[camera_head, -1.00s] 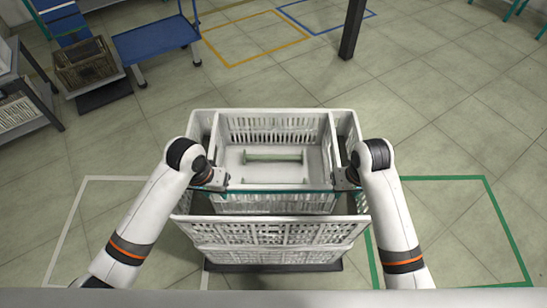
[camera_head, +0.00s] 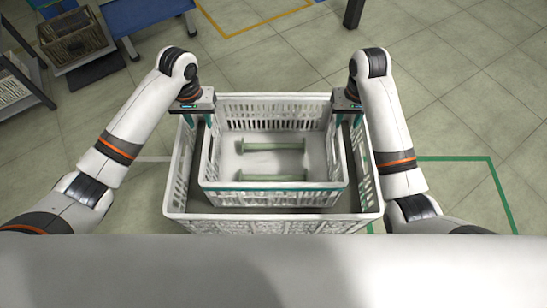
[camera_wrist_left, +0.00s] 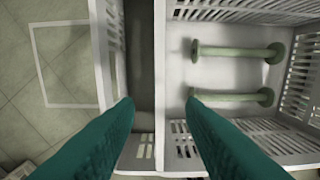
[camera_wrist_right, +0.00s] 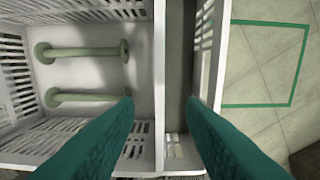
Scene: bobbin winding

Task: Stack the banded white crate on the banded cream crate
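A white slatted crate (camera_head: 275,187) with a teal band along its near rim stands within the rim of a larger pale crate (camera_head: 205,222). No coloured band shows on the larger crate. A dark gap runs along both sides between them. Two pale green bobbins (camera_head: 270,146) lie in the smaller crate. My left gripper (camera_head: 198,119) is at its far left corner, my right gripper (camera_head: 347,119) at its far right corner. In the left wrist view (camera_wrist_left: 160,105) and right wrist view (camera_wrist_right: 160,105), the teal fingers stand apart with the side wall between them. How the smaller crate rests underneath is hidden.
A rack with a brown crate (camera_head: 75,44) and a blue cart (camera_head: 145,10) stand at the back left. A dark post (camera_head: 353,12) stands at the back. Green floor lines (camera_head: 490,185) mark clear floor to the right.

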